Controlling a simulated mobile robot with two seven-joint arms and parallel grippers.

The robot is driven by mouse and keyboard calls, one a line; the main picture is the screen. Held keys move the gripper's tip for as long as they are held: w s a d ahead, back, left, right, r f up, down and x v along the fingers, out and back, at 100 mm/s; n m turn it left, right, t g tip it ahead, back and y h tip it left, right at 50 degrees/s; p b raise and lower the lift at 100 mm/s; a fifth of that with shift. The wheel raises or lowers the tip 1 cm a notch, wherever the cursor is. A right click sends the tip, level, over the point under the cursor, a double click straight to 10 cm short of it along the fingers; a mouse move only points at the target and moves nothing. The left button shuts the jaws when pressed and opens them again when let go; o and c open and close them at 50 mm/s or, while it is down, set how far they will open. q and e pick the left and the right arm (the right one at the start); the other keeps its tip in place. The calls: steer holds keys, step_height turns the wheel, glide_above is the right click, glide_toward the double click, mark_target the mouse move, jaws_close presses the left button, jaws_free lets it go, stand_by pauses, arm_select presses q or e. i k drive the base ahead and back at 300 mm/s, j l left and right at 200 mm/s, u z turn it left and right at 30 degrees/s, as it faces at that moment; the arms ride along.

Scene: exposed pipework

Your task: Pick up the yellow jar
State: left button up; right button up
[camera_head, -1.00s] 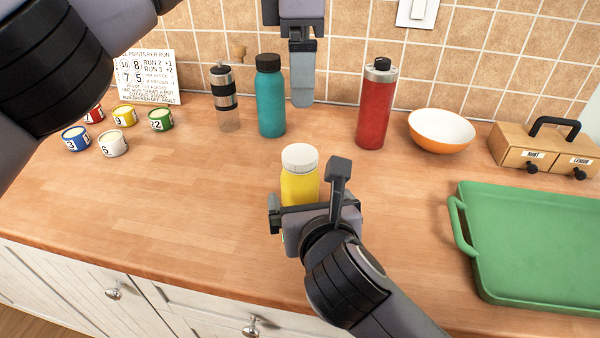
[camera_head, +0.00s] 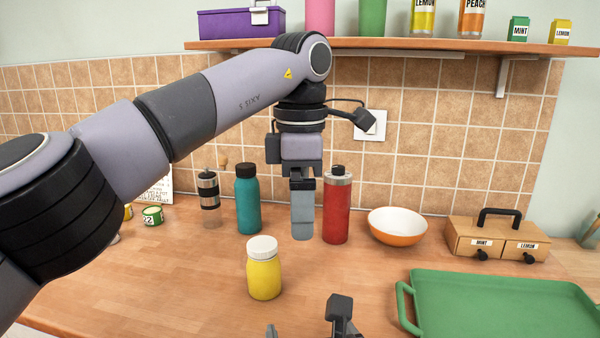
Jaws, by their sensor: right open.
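The yellow jar (camera_head: 264,272) with a white lid stands upright on the wooden counter, in the lower middle of the head view. My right gripper (camera_head: 308,332) is open at the bottom edge of the picture, below and to the right of the jar. Only its top parts show, and it appears apart from the jar; the rest is cut off. My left gripper (camera_head: 302,212) hangs pointing down above the counter, behind and to the right of the jar. I see it side-on, so the gap between its fingers is hidden.
A teal bottle (camera_head: 247,205), a red bottle (camera_head: 337,210) and a grinder (camera_head: 209,200) stand at the back. An orange-white bowl (camera_head: 397,228), a wooden drawer box (camera_head: 495,238) and a green tray (camera_head: 500,308) are to the right. A shelf (camera_head: 400,44) runs above. Counter left of the jar is clear.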

mark_target(264, 276)
steer(key=k+l, duration=1.3)
